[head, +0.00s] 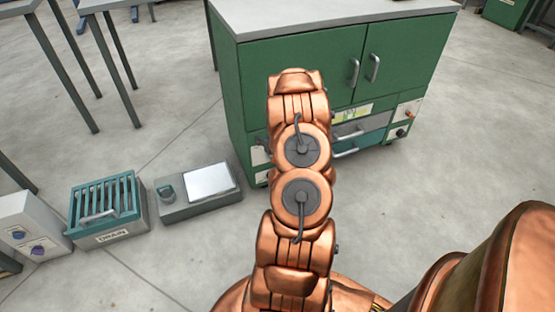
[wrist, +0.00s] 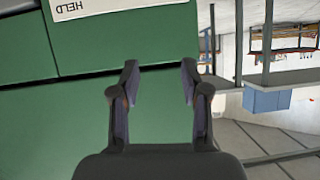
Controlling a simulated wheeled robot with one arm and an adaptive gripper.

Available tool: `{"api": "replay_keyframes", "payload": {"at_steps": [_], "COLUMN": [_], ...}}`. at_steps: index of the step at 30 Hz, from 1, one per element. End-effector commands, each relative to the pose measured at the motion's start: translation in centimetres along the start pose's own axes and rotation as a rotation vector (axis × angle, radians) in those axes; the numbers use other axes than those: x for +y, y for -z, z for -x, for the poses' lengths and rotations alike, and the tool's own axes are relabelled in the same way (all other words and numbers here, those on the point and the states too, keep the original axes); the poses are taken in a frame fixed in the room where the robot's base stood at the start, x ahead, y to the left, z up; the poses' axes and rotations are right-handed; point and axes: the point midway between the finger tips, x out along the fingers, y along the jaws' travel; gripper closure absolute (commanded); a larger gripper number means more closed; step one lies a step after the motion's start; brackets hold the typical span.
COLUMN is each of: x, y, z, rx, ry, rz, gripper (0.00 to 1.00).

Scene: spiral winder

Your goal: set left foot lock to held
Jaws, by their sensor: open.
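The green cabinet (head: 300,62) stands ahead in the head view. A pale plate (head: 260,153) shows low on its front left, partly behind my arm; I cannot make out the left foot lock's state there. In the wrist view the cabinet's green face (wrist: 60,125) fills the left and middle. A white label (wrist: 95,8) reading HELD, upside down, is cut by the top edge; no lever shows there. My gripper (wrist: 159,84) is open and empty in front of the green face, below the label in the picture. My arm hides the gripper in the head view.
Another pale plate with a dark knob (head: 403,120) is at the cabinet's lower right. Floor right of the cabinet is clear.

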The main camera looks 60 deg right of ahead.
Motion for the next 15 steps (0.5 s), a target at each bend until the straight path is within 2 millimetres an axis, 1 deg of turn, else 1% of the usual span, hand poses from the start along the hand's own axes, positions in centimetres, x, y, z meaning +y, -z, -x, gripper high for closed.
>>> {"api": "replay_keyframes", "payload": {"at_steps": [1, 6, 11, 15], "x": [1.1, 3.5, 5.2, 6.2], "y": [-2.6, -6.8, -10.2, -11.9], "z": [-0.8, -1.4, -1.2, -0.6], "rx": [0.031, 0.169, 0.295, 0.389], "ry": [0.006, 0.032, 0.049, 0.057], "rz": [-0.032, -0.129, -0.221, -0.282], "gripper": [0.54, 0.54, 0.54, 0.54]}}
